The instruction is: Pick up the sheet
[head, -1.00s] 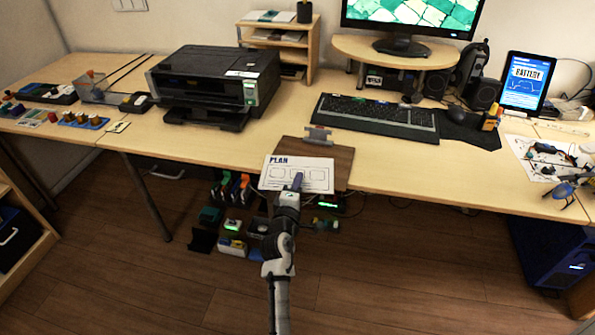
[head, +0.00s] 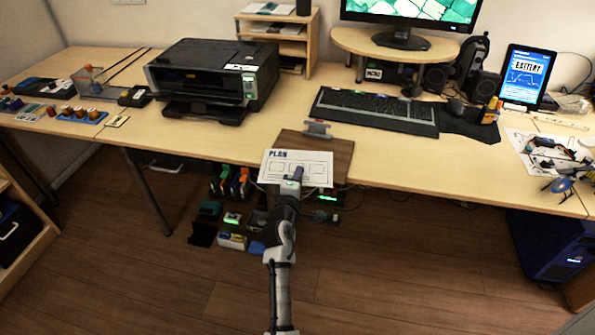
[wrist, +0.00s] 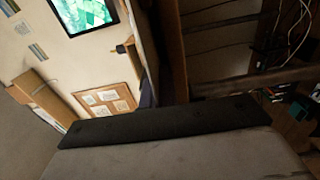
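The sheet (head: 276,172) is white paper headed "PLAN" with drawn boxes. It lies on a brown clipboard (head: 335,155) at the table's front edge and sticks out past the board on the left and front. The clip (head: 317,129) is at the board's far end, apart from the sheet. My gripper (head: 297,172) is over the front part of the sheet, right of its middle. Its fingertips are small and cover a bit of the paper, so I cannot tell whether they are shut on it. The wrist view shows no sheet.
Behind the clipboard are a keyboard (head: 375,108) and a printer (head: 212,75) to the left. A tablet (head: 526,76) and a small drone (head: 561,186) are on the right. Under the table are several small items (head: 233,218). Bare table lies left of the clipboard.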

